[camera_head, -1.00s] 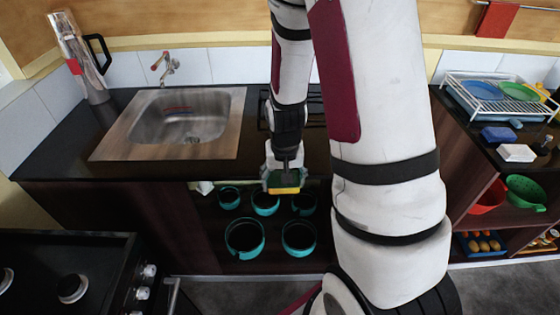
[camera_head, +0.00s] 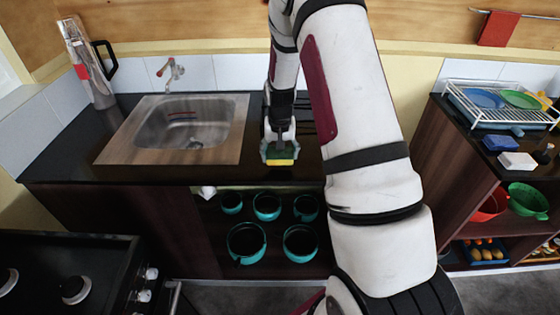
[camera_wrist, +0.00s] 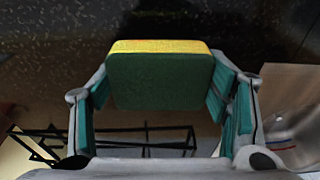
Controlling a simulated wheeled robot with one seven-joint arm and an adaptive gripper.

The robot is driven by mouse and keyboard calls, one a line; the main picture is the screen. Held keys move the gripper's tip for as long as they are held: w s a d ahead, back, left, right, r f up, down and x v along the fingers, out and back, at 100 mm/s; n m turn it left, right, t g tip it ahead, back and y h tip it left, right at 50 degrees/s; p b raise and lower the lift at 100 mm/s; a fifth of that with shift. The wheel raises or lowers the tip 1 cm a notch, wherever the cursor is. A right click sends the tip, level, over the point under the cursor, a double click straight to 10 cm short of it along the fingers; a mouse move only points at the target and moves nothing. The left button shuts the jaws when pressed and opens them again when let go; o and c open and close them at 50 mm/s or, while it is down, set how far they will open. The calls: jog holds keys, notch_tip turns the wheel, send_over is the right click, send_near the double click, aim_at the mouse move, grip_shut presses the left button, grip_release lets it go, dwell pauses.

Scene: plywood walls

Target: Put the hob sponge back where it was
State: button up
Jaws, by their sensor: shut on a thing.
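The sponge (camera_head: 281,155), yellow with a dark green side, is held in my gripper (camera_head: 280,150) near the front edge of the black counter (camera_head: 210,174), right of the sink. In the wrist view the sponge (camera_wrist: 160,80) sits between both finger pads of my gripper (camera_wrist: 163,92), its green face toward the camera. The dark speckled counter shows behind it. I cannot tell whether the sponge touches the counter. The hob (camera_head: 60,260) is at the lower left, with black burners and knobs on its right side.
The steel sink (camera_head: 185,125) is set in a wooden surround. Several teal pots (camera_head: 246,243) stand on the open shelf below. A dish rack with plates (camera_head: 500,105) is on the right unit, with a blue block (camera_head: 500,143) and a white block (camera_head: 517,161) before it.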

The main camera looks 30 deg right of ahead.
aim_at(280, 161)
jog(key=shift+w+d+f+p, duration=0.1)
jog(key=shift+f+p, duration=0.35)
jog(key=shift+f, duration=1.35)
jog(key=o, duration=1.3)
jog(key=shift+f, duration=0.15)
